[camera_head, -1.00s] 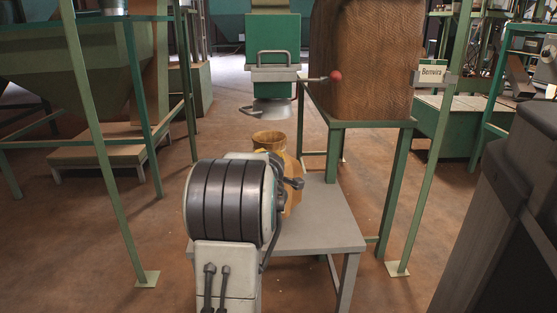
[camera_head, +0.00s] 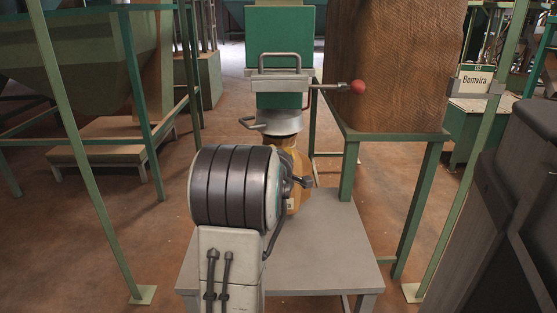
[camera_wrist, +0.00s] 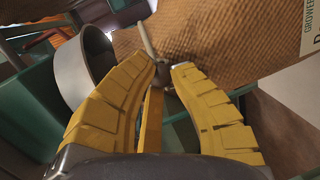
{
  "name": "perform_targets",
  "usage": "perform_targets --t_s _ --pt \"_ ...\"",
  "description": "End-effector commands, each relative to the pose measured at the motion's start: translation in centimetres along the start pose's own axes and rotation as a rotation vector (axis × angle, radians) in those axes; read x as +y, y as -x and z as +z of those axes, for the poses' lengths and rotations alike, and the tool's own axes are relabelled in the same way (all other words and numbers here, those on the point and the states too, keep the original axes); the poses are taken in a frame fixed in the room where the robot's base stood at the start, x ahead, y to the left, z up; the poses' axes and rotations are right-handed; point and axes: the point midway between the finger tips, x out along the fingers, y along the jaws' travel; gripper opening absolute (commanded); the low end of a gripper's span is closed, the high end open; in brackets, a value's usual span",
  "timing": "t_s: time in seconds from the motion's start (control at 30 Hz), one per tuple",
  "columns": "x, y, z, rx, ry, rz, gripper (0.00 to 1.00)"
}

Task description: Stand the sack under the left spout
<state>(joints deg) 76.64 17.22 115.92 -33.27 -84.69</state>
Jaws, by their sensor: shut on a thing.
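A grey ring (camera_wrist: 86,68), apparently the spout, is left of the fingers. A brown woven surface with a label lies beyond the fingertips.
The grey stand (camera_head: 325,250) has a clear top at the right. A lever with a red knob (camera_head: 357,87) sticks out right of the spout. A green post (camera_head: 80,150) is at left, a dark machine (camera_head: 500,190) at right.

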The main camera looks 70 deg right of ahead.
Motion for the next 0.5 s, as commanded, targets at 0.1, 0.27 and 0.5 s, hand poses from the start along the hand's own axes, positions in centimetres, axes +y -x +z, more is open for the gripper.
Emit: perform_targets --t_s 0.1,0.27,0.5 --pt "-0.3 0.0 0.1 -0.002 0.0 0.0 0.0" --pt "-2.0 0.1 0.6 -0.007 -0.002 0.0 0.0" --pt "-3.6 0.3 1.2 -0.014 -0.004 0.003 0.0"
